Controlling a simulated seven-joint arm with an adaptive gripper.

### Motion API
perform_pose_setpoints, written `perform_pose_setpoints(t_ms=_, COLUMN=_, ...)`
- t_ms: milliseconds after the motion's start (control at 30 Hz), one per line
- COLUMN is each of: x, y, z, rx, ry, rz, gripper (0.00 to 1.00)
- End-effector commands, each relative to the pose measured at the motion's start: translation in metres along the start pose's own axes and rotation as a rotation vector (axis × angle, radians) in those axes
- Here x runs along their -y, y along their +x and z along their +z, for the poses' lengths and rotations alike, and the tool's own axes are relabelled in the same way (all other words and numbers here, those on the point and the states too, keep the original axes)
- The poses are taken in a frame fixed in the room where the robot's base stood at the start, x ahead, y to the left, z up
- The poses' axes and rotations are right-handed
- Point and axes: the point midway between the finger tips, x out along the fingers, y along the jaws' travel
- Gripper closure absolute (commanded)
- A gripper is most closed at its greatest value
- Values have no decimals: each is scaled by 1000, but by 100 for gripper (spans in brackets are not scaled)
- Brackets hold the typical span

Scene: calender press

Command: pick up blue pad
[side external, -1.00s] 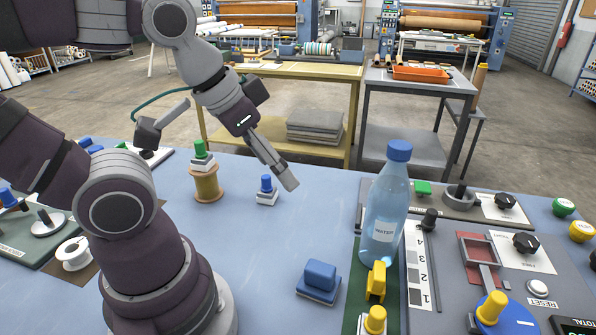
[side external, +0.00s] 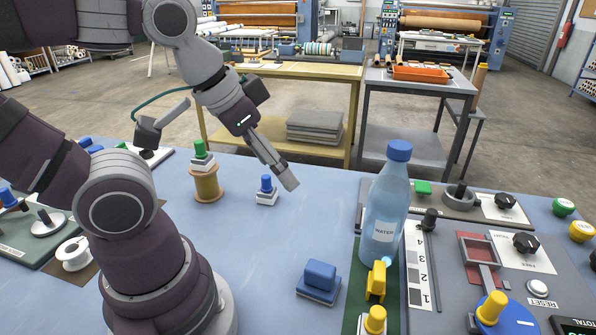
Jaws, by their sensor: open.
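A blue block on a flat blue-grey base, which looks like the blue pad (side external: 320,275), sits on the table in front of the bottle. A smaller blue knob on a white square base (side external: 266,188) stands farther back, near the gripper's right finger. I cannot be sure from the label which one is the pad. My gripper (side external: 218,158) is open and empty, its two fingers spread wide above the table. It is up and to the left of the blue block, well apart from it.
A water bottle (side external: 385,215) stands right of the blue block, with a yellow piece (side external: 376,281) on a green strip near it. Control panels fill the right side; the blue table's middle is clear.

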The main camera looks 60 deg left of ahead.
Motion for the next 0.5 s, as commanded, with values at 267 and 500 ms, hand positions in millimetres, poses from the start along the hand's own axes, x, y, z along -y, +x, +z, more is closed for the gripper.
perform_pose_setpoints(t_ms=267, x=-8, y=18, z=-8, rx=130, ry=-532, rz=-30, gripper=39)
perform_pose_setpoints(t_ms=500, x=-26, y=63, z=-14, rx=286, ry=-1502, rz=-263, gripper=39)
